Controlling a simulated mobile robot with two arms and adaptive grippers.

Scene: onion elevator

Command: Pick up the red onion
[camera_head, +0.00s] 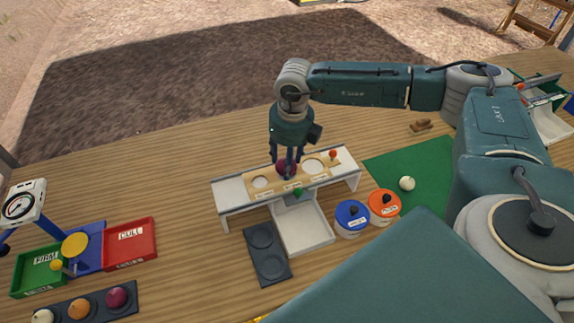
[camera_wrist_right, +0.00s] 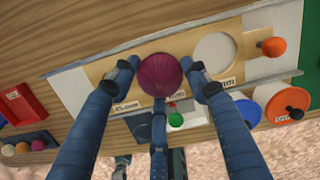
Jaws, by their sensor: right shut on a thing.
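The red onion (camera_wrist_right: 160,75) is a round purple-red ball between the fingers of my right gripper (camera_wrist_right: 163,80) in the right wrist view. The fingers touch its sides. In the head view the onion (camera_head: 281,167) shows partly behind the fingers of my right gripper (camera_head: 289,165), over the wooden board (camera_head: 319,179) of the white stand. I cannot tell whether it rests on the board or is just above it. A second purple-red onion (camera_head: 116,296) sits in a dark tray at the lower left.
The white stand (camera_head: 228,190) has a round hole (camera_head: 313,166) and a white tray (camera_head: 303,236) in front. A dark two-well tray (camera_head: 269,262), blue (camera_head: 352,213) and orange (camera_head: 384,203) lidded tubs stand nearby. Green and red CULL (camera_head: 131,250) bins are at left.

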